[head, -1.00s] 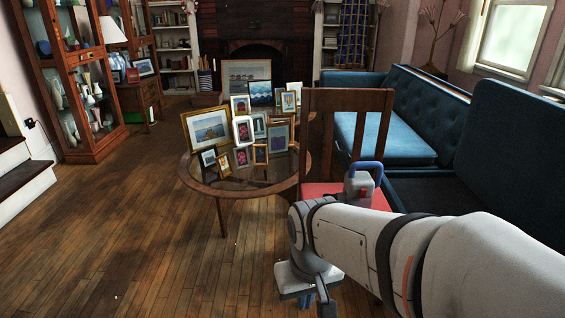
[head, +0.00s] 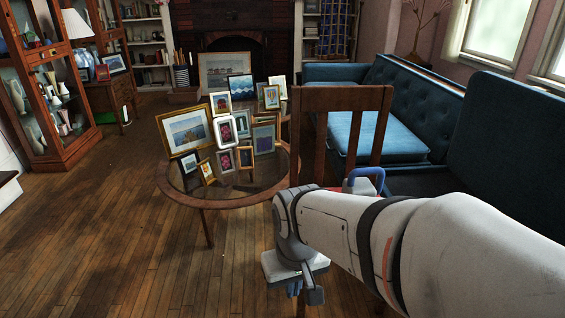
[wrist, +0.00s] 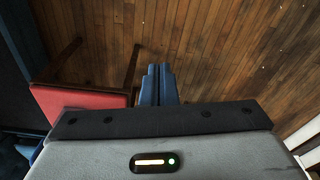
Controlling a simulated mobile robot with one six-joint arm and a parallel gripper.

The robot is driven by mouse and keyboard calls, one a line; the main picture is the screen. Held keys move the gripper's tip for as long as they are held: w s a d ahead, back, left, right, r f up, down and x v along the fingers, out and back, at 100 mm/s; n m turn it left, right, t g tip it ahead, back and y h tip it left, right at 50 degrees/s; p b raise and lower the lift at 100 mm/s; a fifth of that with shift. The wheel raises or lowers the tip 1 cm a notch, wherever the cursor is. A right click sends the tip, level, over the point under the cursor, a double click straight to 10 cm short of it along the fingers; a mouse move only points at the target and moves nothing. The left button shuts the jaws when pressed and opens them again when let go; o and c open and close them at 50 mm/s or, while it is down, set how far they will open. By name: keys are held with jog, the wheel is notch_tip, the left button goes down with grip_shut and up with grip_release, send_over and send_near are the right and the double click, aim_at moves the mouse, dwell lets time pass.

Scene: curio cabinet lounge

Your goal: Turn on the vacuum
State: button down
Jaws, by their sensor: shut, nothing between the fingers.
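A grey object with a blue handle (head: 365,176), apparently the vacuum, stands on the wooden chair (head: 341,97) in the head view. My arm hides most of its body there, and no switch shows. My gripper (head: 298,291) points down at the chair's left side in the head view, apart from the vacuum. In the wrist view its blue fingers (wrist: 158,85) are together and empty, over the floor beside the chair's red seat (wrist: 75,103). A small blue and pale piece at that view's lower left edge is too cut off to name surely.
A round glass-topped table (head: 177,190) with several picture frames stands left of the chair. A blue sofa (head: 385,135) is behind and right. A glass cabinet (head: 53,100) stands far left. Open wooden floor (head: 110,240) lies at left and front.

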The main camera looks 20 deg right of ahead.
jog(key=w+d+f+t+h, duration=0.1)
jog(key=w+d+f+t, duration=0.2)
jog(key=w+d, duration=0.4)
jog(key=w+d+f+t+h+b, duration=0.1)
jog(key=w+d+f+t, duration=0.25)
jog(key=w+d, duration=0.3)
jog(key=w+d+f+t+h, duration=0.1)
jog(key=w+d+f+t, duration=0.1)
jog(key=w+d+f, duration=0.4)
jog(key=w+d+f+t, duration=0.15)
jog(key=d+t, duration=0.25)
jog(key=d, duration=0.4)
jog(key=s+d+f+m+t+h+b, duration=0.1)
jog(key=s+d+m+t, duration=0.1)
jog(key=s+d+t, duration=0.3)
jog(key=s+t, duration=0.1)
jog(key=s, duration=0.1)
jog(key=shift+s+d, duration=0.3)
jog(key=shift+s, duration=0.1)
jog(key=shift+f, duration=0.1)
jog(key=b+x, duration=0.2)
jog(key=x, duration=1.2)
